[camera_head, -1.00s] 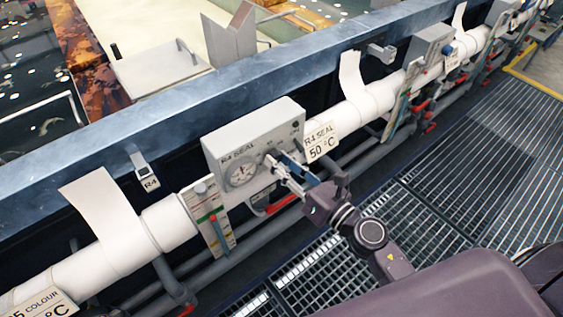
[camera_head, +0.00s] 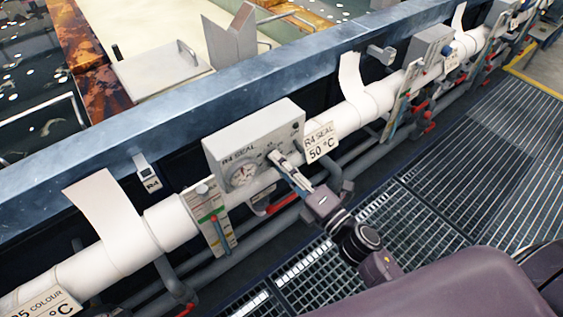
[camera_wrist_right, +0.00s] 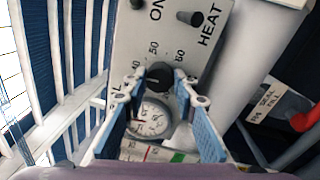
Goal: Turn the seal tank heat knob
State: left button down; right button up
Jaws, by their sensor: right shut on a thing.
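The grey R4 SEAL control box (camera_head: 262,133) sits on the white pipe, with a round dial gauge (camera_head: 241,174) on its face. My right gripper (camera_head: 279,159) reaches up to the box face from the right. Its fingers are shut on the black heat knob (camera_wrist_right: 160,74), which has temperature numbers around it in the right wrist view. The fingers hide most of the knob in the head view. The gauge (camera_wrist_right: 150,118) also shows between the fingers in the wrist view. My left gripper is not in view.
A small black peg-like control (camera_wrist_right: 190,18) stands by the HEAT lettering. An R4 SEAL 50 °C sign (camera_head: 320,142) hangs right of the box. A blue-grey tank rail (camera_head: 190,113) runs behind, and floor grating (camera_head: 440,205) lies open at the right.

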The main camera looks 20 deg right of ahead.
jog(key=shift+a+r+m+t+h+p, duration=0.1)
jog(key=shift+m+h+p, duration=0.15)
jog(key=shift+m+p, duration=1.35)
jog(key=shift+m+t+h+p, duration=0.1)
jog(key=shift+m+h+p, duration=0.2)
jog(key=shift+m, duration=2.65)
jog(key=shift+a+r+m+t+h+p, duration=0.1)
jog(key=shift+m+h+p, duration=0.15)
jog(key=shift+m+p, duration=1.35)
jog(key=shift+m+b, duration=0.65)
jog(key=shift+m, duration=0.1)
jog(key=o, duration=1.2)
jog(key=shift+w+f, duration=0.1)
jog(key=shift+f, duration=0.05)
jog(key=shift+c, duration=0.2)
